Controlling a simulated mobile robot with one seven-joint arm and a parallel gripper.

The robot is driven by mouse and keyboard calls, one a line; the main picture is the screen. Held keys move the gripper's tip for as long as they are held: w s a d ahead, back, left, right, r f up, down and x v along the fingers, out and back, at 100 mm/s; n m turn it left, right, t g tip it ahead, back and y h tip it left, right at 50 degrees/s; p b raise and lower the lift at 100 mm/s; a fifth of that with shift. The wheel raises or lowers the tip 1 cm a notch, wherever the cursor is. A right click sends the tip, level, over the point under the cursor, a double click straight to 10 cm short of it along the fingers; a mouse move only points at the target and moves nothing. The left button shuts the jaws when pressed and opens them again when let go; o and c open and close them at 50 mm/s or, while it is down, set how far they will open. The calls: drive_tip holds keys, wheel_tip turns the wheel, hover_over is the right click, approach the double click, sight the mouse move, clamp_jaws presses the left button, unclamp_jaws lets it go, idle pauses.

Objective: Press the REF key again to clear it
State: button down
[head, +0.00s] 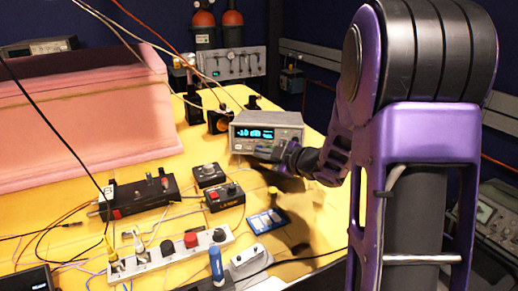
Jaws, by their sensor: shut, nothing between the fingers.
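A grey bench meter (290,119) with a lit cyan display (256,133) stands on the yellow table, its front facing me. The display digits are too small to read surely. My gripper (262,153) is shut and empty, its tips at the lower front of the meter, under the display. I cannot tell whether the tips touch the panel. The REF key cannot be made out; the lower right of the panel is partly hidden behind my gripper and wrist.
A pink foam enclosure (80,120) fills the left of the yellow table (290,212). A white power strip (170,252), small black boxes (224,197), a blue card-like item (266,221) and loose cables lie in front of the meter. Cables hang across the view.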

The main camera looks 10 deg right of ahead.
drive_tip(key=shift+w, duration=0.1)
idle(0.7)
drive_tip(key=shift+w+d+f, duration=0.1)
drive_tip(key=shift+w+d, duration=0.05)
drive_tip(key=shift+w, duration=0.2)
drive_tip(key=shift+w, duration=0.25)
idle(0.6)
idle(0.3)
drive_tip(key=shift+s, duration=0.65)
drive_tip(key=shift+s+a+r, duration=0.2)
drive_tip(key=shift+s+a, duration=0.1)
drive_tip(key=shift+s, duration=0.5)
drive_tip(key=shift+s+a+r, duration=0.2)
drive_tip(key=shift+s+a, duration=0.05)
drive_tip(key=shift+s, duration=0.55)
drive_tip(key=shift+s+a+r, duration=0.2)
drive_tip(key=shift+s+a, duration=0.1)
drive_tip(key=shift+s, duration=0.5)
